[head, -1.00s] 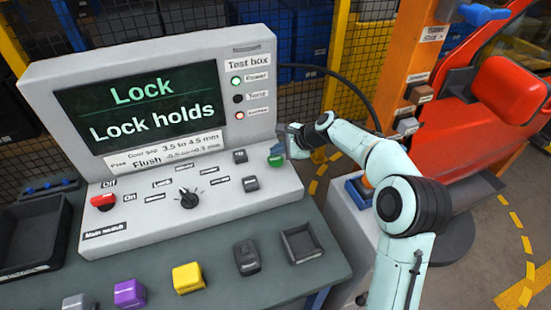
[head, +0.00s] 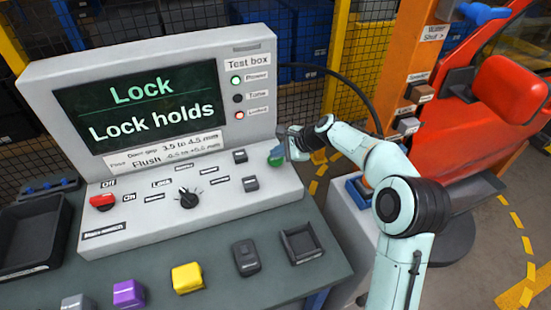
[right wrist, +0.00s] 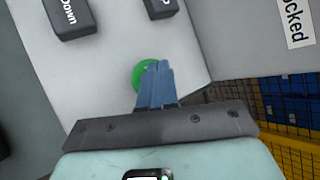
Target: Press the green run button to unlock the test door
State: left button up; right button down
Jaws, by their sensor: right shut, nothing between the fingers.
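The green run button (head: 274,161) is at the right end of the test box's sloped panel (head: 140,215). My right gripper (head: 283,152) is shut and empty, with its blue fingertips at the button. In the right wrist view the shut fingers (right wrist: 156,84) overlap the green button (right wrist: 141,70) and hide part of it; I cannot tell whether they touch it. The screen (head: 140,98) reads "Lock" and "Lock holds". The Power lamp (head: 236,80) is green and the lamp labelled Locked (head: 239,115) is red. The red car door (head: 450,125) stands at the right. My left gripper is out of view.
Dark Up (head: 240,156) and Down (head: 251,184) buttons sit close left of the green button. A black rotary knob (head: 189,198) and red main switch (head: 103,201) are further left. Yellow (head: 188,278) and purple (head: 128,293) blocks and a small dark tray (head: 301,244) lie in front.

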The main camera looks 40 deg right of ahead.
aim_at(278, 160)
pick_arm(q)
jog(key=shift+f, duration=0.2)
pick_arm(e)
jog(key=shift+f, duration=0.5)
jog(key=shift+r, duration=0.1)
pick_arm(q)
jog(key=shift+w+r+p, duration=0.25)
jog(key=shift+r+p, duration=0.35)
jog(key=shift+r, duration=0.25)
pick_arm(e)
jog(key=shift+r, duration=0.85)
jog(key=shift+r+p, duration=0.95)
jog(key=shift+r, duration=0.4)
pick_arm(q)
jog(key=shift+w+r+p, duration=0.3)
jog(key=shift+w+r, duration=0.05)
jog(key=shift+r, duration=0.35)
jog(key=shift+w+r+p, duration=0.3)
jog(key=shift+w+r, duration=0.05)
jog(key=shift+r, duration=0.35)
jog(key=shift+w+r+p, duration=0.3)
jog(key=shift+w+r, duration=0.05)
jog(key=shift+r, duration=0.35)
pick_arm(e)
jog(key=shift+w+r, duration=0.1)
jog(key=shift+r, duration=1.1)
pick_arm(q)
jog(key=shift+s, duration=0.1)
